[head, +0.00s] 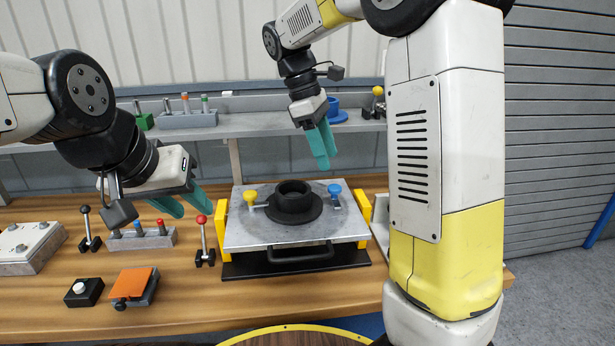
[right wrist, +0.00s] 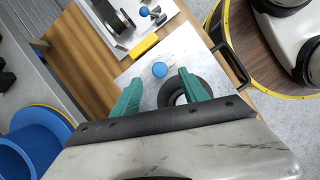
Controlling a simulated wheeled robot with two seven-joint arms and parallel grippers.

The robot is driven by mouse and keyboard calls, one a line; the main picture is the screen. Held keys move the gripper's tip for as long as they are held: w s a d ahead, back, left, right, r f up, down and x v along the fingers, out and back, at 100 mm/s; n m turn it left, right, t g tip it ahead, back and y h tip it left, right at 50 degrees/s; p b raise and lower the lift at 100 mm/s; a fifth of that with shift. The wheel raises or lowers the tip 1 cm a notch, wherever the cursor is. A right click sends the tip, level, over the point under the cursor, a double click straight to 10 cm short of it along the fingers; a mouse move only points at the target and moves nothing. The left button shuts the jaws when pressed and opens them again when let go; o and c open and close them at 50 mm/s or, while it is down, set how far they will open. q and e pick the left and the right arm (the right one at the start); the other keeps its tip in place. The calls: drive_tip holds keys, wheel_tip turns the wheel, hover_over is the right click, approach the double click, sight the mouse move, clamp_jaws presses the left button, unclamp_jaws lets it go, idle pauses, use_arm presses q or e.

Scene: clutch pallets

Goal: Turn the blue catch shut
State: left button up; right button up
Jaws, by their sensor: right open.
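The blue catch (head: 334,189) stands on the metal pallet plate (head: 250,232), right of the black clutch part (head: 294,204). Its small metal bar seems to point toward the front, beside the clutch flange. The yellow catch (head: 250,196) is on the left, its bar reaching toward the flange. My right gripper (head: 322,147) is open and empty above and behind the plate. In the right wrist view, the blue knob (right wrist: 160,69) shows between the fingertips (right wrist: 162,82), apart from them. My left gripper (head: 192,209) is open and empty, left of the pallet.
A red-knobbed lever (head: 202,232), an orange pedal (head: 133,283) and a black button box (head: 84,292) stand left on the bench. Yellow posts (head: 222,225) flank the plate. A second pallet (right wrist: 118,38) shows in the right wrist view. A shelf (head: 260,126) runs behind.

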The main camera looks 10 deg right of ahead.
sight(334, 186)
drive_tip(key=x, duration=0.5)
drive_tip(key=a+x, duration=0.1)
drive_tip(key=x, duration=0.1)
drive_tip(key=shift+w+d+f, duration=0.15)
drive_tip(key=shift+w+f, duration=0.15)
drive_tip(key=shift+f, duration=0.15)
clamp_jaws()
